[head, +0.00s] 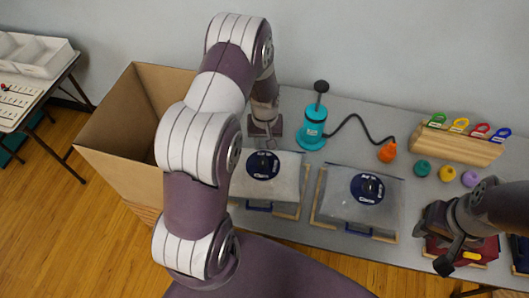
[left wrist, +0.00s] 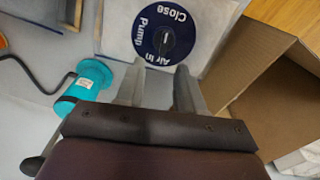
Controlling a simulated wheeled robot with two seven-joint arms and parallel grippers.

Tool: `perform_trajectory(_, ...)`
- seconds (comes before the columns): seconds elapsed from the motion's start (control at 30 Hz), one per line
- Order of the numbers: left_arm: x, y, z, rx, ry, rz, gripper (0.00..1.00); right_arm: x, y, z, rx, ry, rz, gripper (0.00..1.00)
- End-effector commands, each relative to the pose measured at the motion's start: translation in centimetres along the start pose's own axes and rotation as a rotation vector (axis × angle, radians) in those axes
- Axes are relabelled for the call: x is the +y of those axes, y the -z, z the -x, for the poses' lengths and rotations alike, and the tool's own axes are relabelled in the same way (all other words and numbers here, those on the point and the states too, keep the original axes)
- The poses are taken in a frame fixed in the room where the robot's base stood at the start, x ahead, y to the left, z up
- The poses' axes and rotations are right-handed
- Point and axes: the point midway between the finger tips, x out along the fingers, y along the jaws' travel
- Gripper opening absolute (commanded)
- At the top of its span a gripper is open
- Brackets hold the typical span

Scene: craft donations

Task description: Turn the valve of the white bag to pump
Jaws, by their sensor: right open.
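The white bag (head: 283,194) lies flat on the table, left of a second, greyer bag (head: 333,207). Its round dark blue valve dial (head: 263,165) also shows in the left wrist view (left wrist: 143,40), with the words Pump, Close and Air In around a dark knob (left wrist: 165,42). I cannot tell clearly which word the knob points at. My left gripper (head: 265,142) is just behind the dial, pointing down. In the left wrist view its two fingers (left wrist: 158,80) are apart with nothing between them. My right gripper (head: 441,250) is open at the right, by a maroon item (head: 483,254).
A teal pump (head: 312,130) with a black hose and orange nozzle (head: 387,152) stands behind the bags. An open cardboard box (head: 115,165) is at the left. A wooden block with coloured tags (head: 455,147) and several small coloured balls are at the right.

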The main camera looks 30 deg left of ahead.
Motion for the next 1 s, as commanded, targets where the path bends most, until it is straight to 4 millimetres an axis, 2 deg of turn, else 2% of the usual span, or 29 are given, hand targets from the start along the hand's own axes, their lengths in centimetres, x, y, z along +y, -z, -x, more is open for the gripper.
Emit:
perform_trajectory(0.03,-0.1,-0.2,-1.0,-0.007,0.002,0.0,0.37,0.0,0.1,0.9,0.0,0.0,0.0,0.43)
perform_trajectory(0.2,-0.1,-0.1,-5.2,-0.004,0.001,-0.001,0.37,0.0,0.2,2.0,0.0,0.0,0.0,0.43)
perform_trajectory(0.3,-0.1,-0.1,-6.7,-0.003,0.001,-0.001,0.37,0.0,0.3,2.2,0.0,0.0,0.0,0.43)
perform_trajectory(0.47,0.0,0.0,-7.9,-0.001,0.0,-0.001,0.37,0.0,0.3,2.4,0.0,0.0,0.0,0.43)
perform_trajectory(0.73,0.0,0.0,-8.1,0.0,0.0,-0.001,0.37,0.0,0.3,2.3,0.0,0.0,0.0,0.43)
perform_trajectory(0.77,0.0,0.0,-8.1,0.0,0.0,-0.001,0.31,0.0,0.3,2.3,0.0,0.0,0.0,0.43)
perform_trajectory(0.8,0.0,0.0,-8.1,0.0,0.0,-0.001,0.18,0.0,0.3,2.3,0.0,0.0,0.0,0.43)
perform_trajectory(0.87,0.0,0.0,-8.1,-0.001,0.0,-0.001,0.0,0.0,0.3,2.3,0.0,0.0,0.0,0.43)
perform_trajectory(1.0,0.0,0.0,-8.0,-0.001,0.0,-0.001,0.0,0.0,0.3,2.3,0.0,0.0,0.0,0.43)
